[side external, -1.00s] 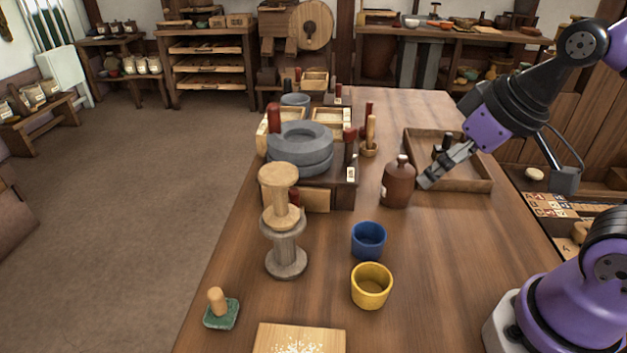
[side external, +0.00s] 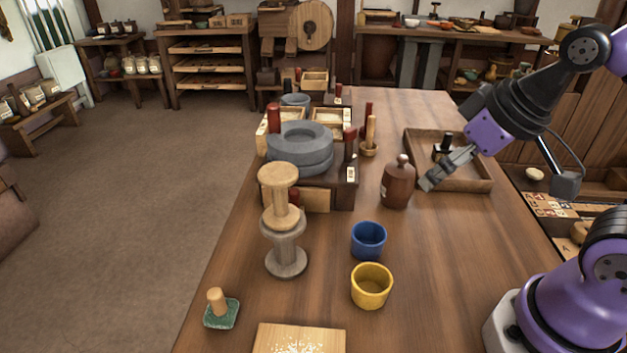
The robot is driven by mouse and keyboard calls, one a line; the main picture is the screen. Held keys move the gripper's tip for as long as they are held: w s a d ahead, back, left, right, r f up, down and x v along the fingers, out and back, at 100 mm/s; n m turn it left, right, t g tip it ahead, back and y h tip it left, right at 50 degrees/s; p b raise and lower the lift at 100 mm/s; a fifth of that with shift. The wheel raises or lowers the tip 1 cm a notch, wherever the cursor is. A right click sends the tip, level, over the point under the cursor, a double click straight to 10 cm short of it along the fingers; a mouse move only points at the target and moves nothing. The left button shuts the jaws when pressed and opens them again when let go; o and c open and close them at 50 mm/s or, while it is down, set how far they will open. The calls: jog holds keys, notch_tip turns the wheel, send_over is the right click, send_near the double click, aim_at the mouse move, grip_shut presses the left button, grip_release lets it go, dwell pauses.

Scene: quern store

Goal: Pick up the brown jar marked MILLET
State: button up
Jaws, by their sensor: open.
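A brown jar (side external: 398,186) with a narrow neck stands upright on the wooden table, right of the stone quern. A small pale label shows at its left edge, too turned away to read. My gripper (side external: 426,185) is just to the right of the jar, fingers pointing down and left at about the height of its body. The jaws are open, with nothing seen between them. A small gap seems to lie between fingertips and jar; whether they touch is hard to tell from this side.
A wooden tray (side external: 480,187) lies behind my gripper. The grey quern (side external: 300,160) stands left of the jar. A blue cup (side external: 368,240) and a yellow cup (side external: 371,286) stand in front, near a wooden spool stack (side external: 287,262).

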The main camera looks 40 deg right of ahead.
jog(key=shift+o, duration=0.2)
jog(key=n+g+y, duration=0.2)
jog(key=n, duration=0.5)
send_near(401, 168)
jog(key=shift+y, duration=0.3)
jog(key=x, duration=0.2)
jog(key=d+x, duration=0.1)
jog(key=x, duration=0.2)
jog(key=shift+s+f, duration=0.1)
jog(key=shift+f, duration=0.15)
jog(key=x, duration=0.6)
jog(key=shift+d, duration=0.1)
jog(key=shift+r, duration=0.1)
jog(key=c, duration=1.4)
